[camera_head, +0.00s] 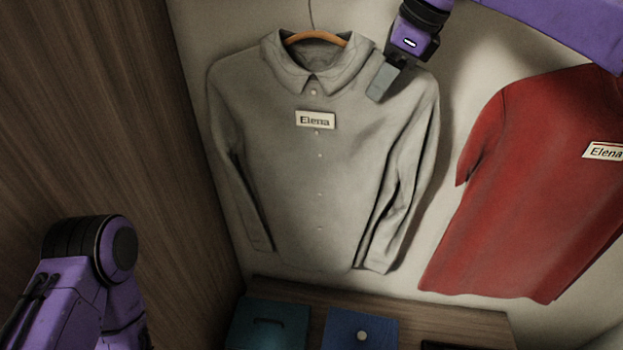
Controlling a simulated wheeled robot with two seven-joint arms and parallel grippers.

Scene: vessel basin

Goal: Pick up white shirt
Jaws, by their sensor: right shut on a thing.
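The white shirt (320,190) looks greyish and hangs on an orange-brown hanger (316,38) with a thin hook, against the pale back wall. It has a collar, buttons, long sleeves and a name tag reading "Elena" (316,119). My right gripper (378,88) comes down from the top right and is shut on the shirt at its shoulder, right of the collar. The fingers hide a small part of the cloth. My left arm shows at the lower left, but its gripper is out of view.
A red short-sleeved shirt (535,185), also tagged "Elena", hangs to the right. A wooden panel (110,130) stands on the left. Below, a wooden shelf (430,317) bears a teal item (268,324) and a blue item (360,328).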

